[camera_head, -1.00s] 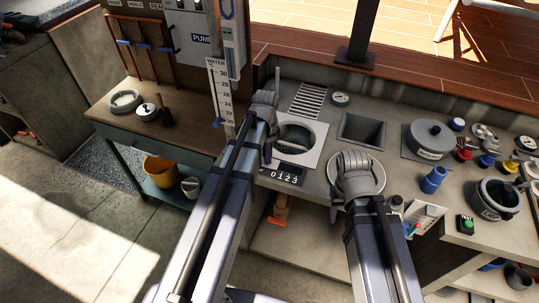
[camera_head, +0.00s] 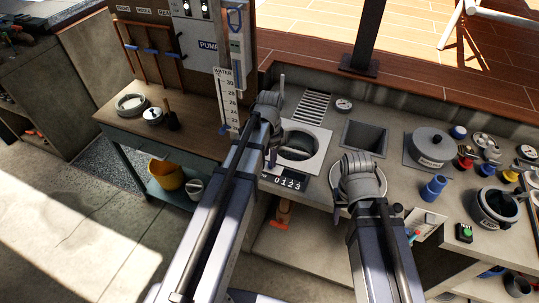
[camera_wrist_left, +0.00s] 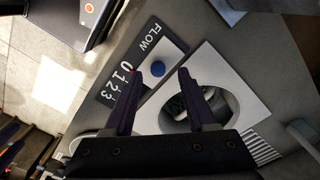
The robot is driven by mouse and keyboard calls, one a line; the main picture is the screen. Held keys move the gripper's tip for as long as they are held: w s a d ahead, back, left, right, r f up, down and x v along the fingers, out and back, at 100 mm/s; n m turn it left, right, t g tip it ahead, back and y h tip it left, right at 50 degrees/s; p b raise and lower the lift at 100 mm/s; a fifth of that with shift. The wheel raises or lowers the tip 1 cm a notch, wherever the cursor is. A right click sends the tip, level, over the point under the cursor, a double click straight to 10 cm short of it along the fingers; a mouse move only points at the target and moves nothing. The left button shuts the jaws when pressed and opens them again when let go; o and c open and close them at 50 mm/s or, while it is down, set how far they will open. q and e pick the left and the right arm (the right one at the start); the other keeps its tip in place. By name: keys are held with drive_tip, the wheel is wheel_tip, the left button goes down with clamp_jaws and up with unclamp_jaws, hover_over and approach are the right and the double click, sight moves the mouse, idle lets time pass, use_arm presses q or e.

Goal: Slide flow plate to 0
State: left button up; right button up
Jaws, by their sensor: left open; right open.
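The flow plate is a light plate with a blue knob (camera_wrist_left: 158,69) in the left wrist view. It sits by a dark scale (camera_wrist_left: 129,82) marked FLOW with white digits from 0 to 3. The scale also shows in the head view (camera_head: 290,182), in front of a white square frame with a round opening (camera_head: 300,146). My left gripper (camera_wrist_left: 158,72) is open, and the knob appears between its fingertips; contact cannot be told. In the head view my left gripper (camera_head: 272,158) is over the scale's left end. My right gripper (camera_head: 360,185) is over a round pale disc; its fingertips are hidden.
A square recess (camera_head: 364,135), a lidded grey pot (camera_head: 430,147) and a blue cup (camera_head: 433,188) are on the counter at the right. A water-level gauge (camera_head: 228,100) stands behind my left arm. A wooden side table (camera_head: 190,130) is at the left.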

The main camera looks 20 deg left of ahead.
use_arm(q)
wheel_tip(320, 180, up, 5)
drive_tip(key=p, duration=0.4)
drive_tip(key=shift+f, duration=0.1)
drive_tip(key=s+d+n+y+b, duration=0.1)
drive_tip(key=s+d+n, duration=0.4)
drive_tip(key=s+d, duration=1)
drive_tip(key=shift+d+f+n, duration=0.3)
drive_tip(key=shift+d+f, duration=0.05)
drive_tip(key=shift+d, duration=0.1)
idle(0.4)
